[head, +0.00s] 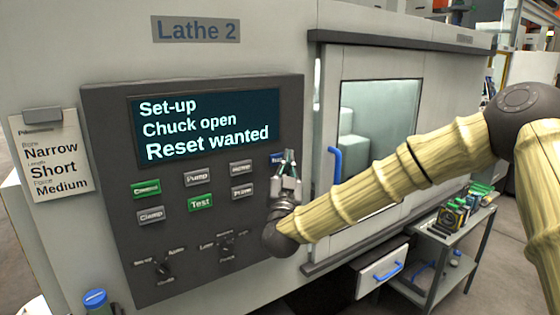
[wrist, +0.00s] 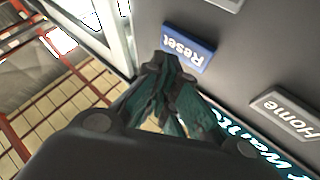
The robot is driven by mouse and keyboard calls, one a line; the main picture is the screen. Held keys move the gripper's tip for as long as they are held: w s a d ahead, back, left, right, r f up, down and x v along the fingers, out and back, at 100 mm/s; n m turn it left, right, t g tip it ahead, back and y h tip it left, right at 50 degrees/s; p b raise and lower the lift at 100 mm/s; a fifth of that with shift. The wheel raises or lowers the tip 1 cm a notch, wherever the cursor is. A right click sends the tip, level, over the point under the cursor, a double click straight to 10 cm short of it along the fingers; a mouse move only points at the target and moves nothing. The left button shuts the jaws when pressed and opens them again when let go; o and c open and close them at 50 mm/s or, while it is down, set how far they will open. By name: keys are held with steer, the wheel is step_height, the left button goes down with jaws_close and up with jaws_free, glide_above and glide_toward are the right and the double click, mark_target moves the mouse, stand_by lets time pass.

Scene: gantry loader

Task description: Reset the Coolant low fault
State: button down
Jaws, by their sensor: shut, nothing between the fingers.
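The Lathe 2 control panel (head: 120,240) is a dark plate on the machine's front. Its screen (head: 208,127) reads "Set-up", "Chuck open", "Reset wanted". The blue Reset button (head: 275,159) is at the panel's right edge, partly hidden behind my gripper (head: 288,160). In the wrist view the Reset button (wrist: 188,48) shows its label upside down. My gripper (wrist: 170,72) is shut and empty, with its fingertips right by the lower edge of this button. I cannot tell whether they touch it.
Rotary switches (head: 162,268) sit below. A lathe door with a blue handle (head: 335,172) is to the right. An open drawer (head: 383,272) and a cart (head: 448,240) stand lower right.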

steer(key=shift+w+a, duration=0.15)
steer(key=shift+w+a, duration=0.15)
steer(key=shift+w+a+b, duration=0.15)
steer(key=shift+w+b, duration=0.15)
steer(key=shift+b, duration=0.1)
stand_by(0.8)
steer(key=shift+s, duration=0.1)
stand_by(0.3)
steer(key=shift+s+d+b, duration=0.35)
steer(key=shift+s+d, duration=0.1)
steer(key=shift+s, duration=0.1)
steer(key=s+d, duration=0.1)
steer(key=s, duration=0.1)
steer(key=s+d+b, duration=0.1)
steer(key=s+d, duration=0.1)
stand_by(0.6)
stand_by(0.5)
